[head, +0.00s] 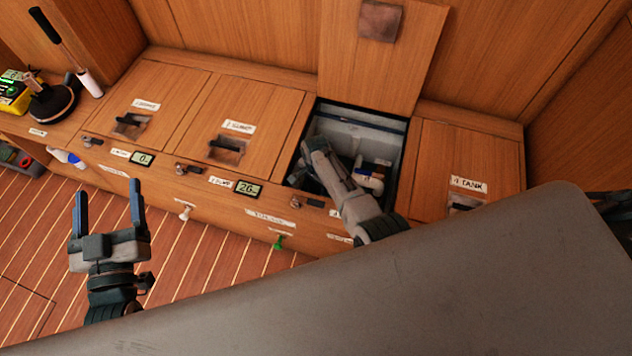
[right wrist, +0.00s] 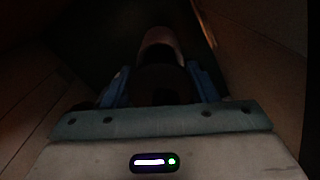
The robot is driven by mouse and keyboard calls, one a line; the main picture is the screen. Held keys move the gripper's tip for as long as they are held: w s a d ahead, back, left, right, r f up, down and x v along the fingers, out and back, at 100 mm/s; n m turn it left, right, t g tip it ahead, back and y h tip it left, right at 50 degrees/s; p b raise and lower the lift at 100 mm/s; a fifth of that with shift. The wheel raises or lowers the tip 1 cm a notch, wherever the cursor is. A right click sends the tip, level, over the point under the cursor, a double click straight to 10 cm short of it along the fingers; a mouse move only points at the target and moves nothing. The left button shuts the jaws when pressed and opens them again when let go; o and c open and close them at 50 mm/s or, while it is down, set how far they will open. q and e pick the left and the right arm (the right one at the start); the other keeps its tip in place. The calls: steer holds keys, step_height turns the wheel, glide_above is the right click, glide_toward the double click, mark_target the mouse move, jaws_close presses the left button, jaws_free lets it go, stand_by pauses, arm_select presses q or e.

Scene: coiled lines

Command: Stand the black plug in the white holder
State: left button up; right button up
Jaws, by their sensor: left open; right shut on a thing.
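My right arm (head: 350,190) reaches down into an open locker; its fingertips are hidden in the head view. In the dark right wrist view, my right gripper (right wrist: 160,82) is shut on a dark thing (right wrist: 160,88) between its blue fingers. It may be the black plug, but the shape is unclear. A pale rounded thing (right wrist: 160,44) shows just beyond it; I cannot tell whether they touch. A white and blue thing (head: 370,181) sits in the locker beside my arm. I cannot tell for sure which thing is the white holder. My left gripper (head: 108,192) is open and empty, over the floor.
The locker's lid (head: 382,60) stands raised behind it. Shut wooden lids lie left and right, with a tank label (head: 468,184) on the right one. A black-handled tool (head: 62,42) and a black round thing (head: 52,103) stand at far left. A grey surface (head: 400,280) fills the front.

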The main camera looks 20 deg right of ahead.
steer(key=shift+r, duration=0.1)
steer(key=shift+r+p, duration=0.35)
steer(key=shift+p, duration=0.2)
steer(key=shift+p, duration=0.35)
stand_by(0.7)
steer(key=shift+f+b, duration=0.45)
steer(key=shift+f, duration=0.05)
stand_by(0.3)
steer(key=shift+r, duration=0.15)
steer(key=shift+r+p, duration=0.3)
steer(key=shift+p, duration=0.3)
stand_by(1.1)
